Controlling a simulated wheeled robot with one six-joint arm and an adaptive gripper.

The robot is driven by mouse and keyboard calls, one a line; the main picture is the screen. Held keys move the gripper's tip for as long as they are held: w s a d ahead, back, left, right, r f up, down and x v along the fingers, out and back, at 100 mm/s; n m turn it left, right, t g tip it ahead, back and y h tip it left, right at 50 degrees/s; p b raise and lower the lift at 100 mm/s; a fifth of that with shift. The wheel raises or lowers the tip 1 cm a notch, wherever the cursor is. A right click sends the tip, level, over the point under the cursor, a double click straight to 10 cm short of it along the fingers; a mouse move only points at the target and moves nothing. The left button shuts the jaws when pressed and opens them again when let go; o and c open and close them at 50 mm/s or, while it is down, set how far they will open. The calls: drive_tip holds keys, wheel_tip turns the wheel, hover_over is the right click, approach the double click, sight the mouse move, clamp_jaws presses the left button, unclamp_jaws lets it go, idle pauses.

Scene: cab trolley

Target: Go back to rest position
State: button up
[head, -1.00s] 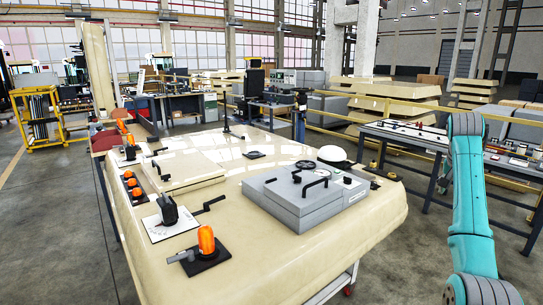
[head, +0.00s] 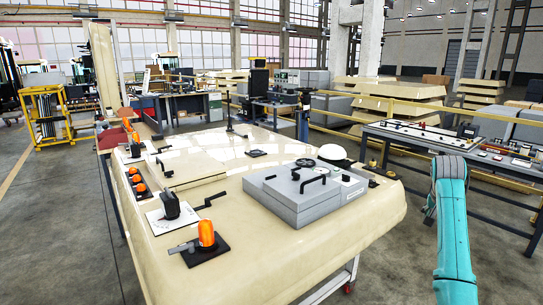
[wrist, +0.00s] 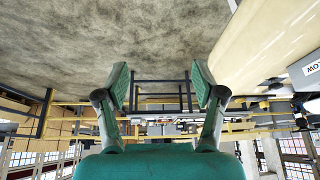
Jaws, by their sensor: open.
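My gripper (wrist: 158,88) shows in the wrist view with its two teal fingers spread wide apart and nothing between them. The wrist picture is upside down, with the grey floor at the top and the windows at the bottom. In the head view only my teal arm shows at the right edge of the picture, right of the cream trolley (head: 330,245). My gripper is hidden in that view. The trolley also shows at the upper right of the wrist view (wrist: 262,45), clear of the fingers.
On the trolley stand a grey box with black handles (head: 305,195), a white dome (head: 332,153) and orange beacons (head: 206,233). A workbench (head: 425,137) with a dark frame stands behind my arm at the right. A yellow rail (head: 400,103) runs behind. Open floor (head: 385,270) lies between trolley and arm.

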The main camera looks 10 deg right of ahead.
drive_tip(key=s+a+f+n+t, duration=0.1)
drive_tip(key=a+f, duration=0.4)
drive_tip(key=f, duration=0.3)
drive_tip(key=a+f+n+t, duration=0.1)
drive_tip(key=a+f+n, duration=0.1)
drive_tip(key=a+f, duration=0.5)
drive_tip(key=s+a+f+n+t, duration=0.1)
drive_tip(key=a+f, duration=0.2)
drive_tip(key=f, duration=0.7)
drive_tip(key=s+a+f+n+t, duration=0.3)
drive_tip(key=s+a+f, duration=0.9)
drive_tip(key=a, duration=0.4)
drive_tip(key=s+a+r+n+t+y, duration=0.1)
drive_tip(key=s+a+t, duration=0.1)
drive_tip(key=s+a, duration=0.6)
drive_tip(key=s+a+r+n+t+y, duration=0.15)
drive_tip(key=s+a, duration=0.35)
drive_tip(key=s, duration=0.7)
drive_tip(key=s+a+r+n+t+y, duration=0.1)
drive_tip(key=s+a+r, duration=0.1)
drive_tip(key=s+r, duration=0.6)
drive_tip(key=s+a+r+n+t+y, duration=0.1)
drive_tip(key=s+a+r+n, duration=0.1)
drive_tip(key=s+r, duration=0.7)
drive_tip(key=shift+s+a+r+t, duration=0.3)
drive_tip(key=shift+s+a, duration=0.2)
drive_tip(key=shift+a, duration=0.2)
